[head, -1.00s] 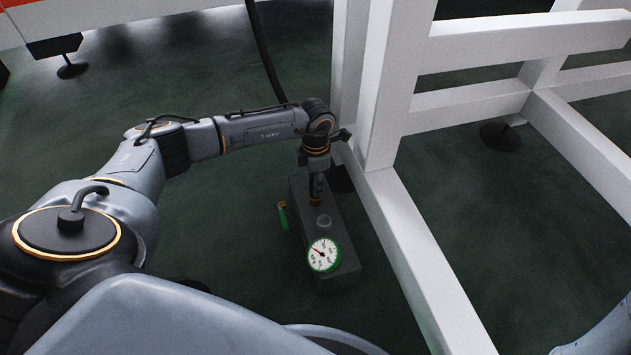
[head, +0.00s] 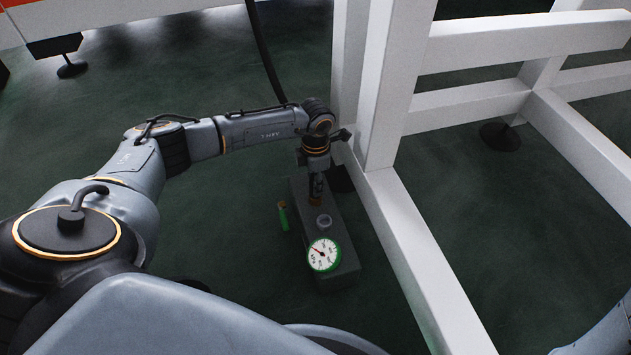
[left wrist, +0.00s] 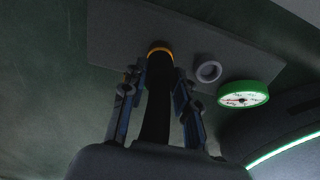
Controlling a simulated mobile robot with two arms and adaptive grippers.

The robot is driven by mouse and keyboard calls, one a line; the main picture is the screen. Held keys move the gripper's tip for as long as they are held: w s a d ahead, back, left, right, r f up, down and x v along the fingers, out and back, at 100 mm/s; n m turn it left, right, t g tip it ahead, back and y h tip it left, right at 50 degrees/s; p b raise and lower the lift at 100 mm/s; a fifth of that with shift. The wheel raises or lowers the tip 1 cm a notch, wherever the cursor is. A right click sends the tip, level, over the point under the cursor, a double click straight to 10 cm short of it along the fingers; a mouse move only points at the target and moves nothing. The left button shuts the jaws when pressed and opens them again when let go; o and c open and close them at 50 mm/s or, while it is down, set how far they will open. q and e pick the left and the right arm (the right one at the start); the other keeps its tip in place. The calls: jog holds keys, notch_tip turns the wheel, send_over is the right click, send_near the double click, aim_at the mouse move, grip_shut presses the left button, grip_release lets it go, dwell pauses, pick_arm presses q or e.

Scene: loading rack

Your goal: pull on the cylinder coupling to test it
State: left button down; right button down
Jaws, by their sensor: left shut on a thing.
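The coupling shows as a dark cylinder with an orange-gold ring (left wrist: 160,50) at its far end in the left wrist view, against the grey box (left wrist: 112,32). My left gripper (left wrist: 158,82) is shut on the coupling, with one finger on each side of it. The gripper hides most of the coupling there. My right gripper is not in view.
A round gauge with a green rim (head: 324,254) and a small grey ring (head: 325,221) sit on the box. A green, orange-topped item (head: 283,215) is left of it. The white rack frame (head: 420,255) stands close on the right. Dark floor (head: 190,240) is clear to the left.

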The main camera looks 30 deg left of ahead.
pick_arm(q)
jog(key=shift+f, duration=0.2)
dwell(0.6)
jog(key=c, duration=0.9)
grip_release()
jog(key=shift+c, duration=0.2)
notch_tip(320, 180, up, 12)
